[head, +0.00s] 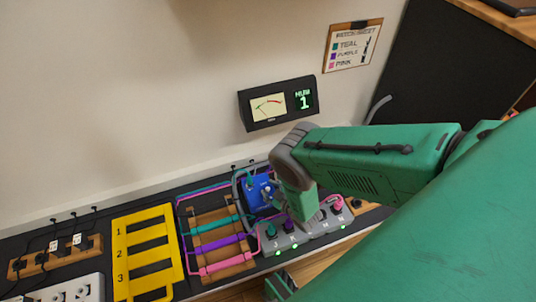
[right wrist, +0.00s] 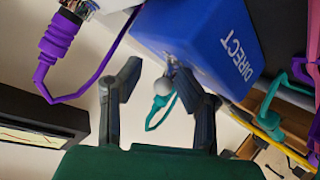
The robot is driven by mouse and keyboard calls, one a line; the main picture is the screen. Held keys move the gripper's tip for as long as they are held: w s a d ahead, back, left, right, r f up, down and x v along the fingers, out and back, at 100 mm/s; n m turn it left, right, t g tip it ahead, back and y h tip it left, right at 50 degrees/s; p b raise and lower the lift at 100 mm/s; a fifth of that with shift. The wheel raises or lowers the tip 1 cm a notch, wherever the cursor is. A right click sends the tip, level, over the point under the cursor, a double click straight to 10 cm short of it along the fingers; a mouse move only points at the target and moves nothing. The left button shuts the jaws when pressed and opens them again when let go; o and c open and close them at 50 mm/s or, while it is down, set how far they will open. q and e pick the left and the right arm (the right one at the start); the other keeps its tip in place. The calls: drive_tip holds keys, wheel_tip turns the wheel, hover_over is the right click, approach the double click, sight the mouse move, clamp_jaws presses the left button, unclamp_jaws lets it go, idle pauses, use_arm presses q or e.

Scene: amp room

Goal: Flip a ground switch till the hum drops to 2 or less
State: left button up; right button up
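A blue box (head: 254,187) marked DIRECT stands on the dark bench behind a grey strip; in the right wrist view the box (right wrist: 205,35) fills the top. A small silver ball-tipped lever (right wrist: 163,87) sticks out of its face. My right gripper (right wrist: 158,73) is open, with one finger on each side of the lever; I cannot tell whether either touches it. In the head view my right gripper (head: 270,192) is at the box and partly hides it. The hum meter (head: 277,103) on the wall reads 1. My left gripper is not in view.
The grey strip (head: 305,239) has several coloured plugs and lit green lamps. A wooden rack (head: 222,268) with teal, purple and pink cables, a yellow numbered frame (head: 121,275) and a power strip (head: 30,268) lie left. A patch sheet (head: 352,45) hangs above.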

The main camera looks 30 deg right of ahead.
drive_tip(key=shift+a, duration=0.25)
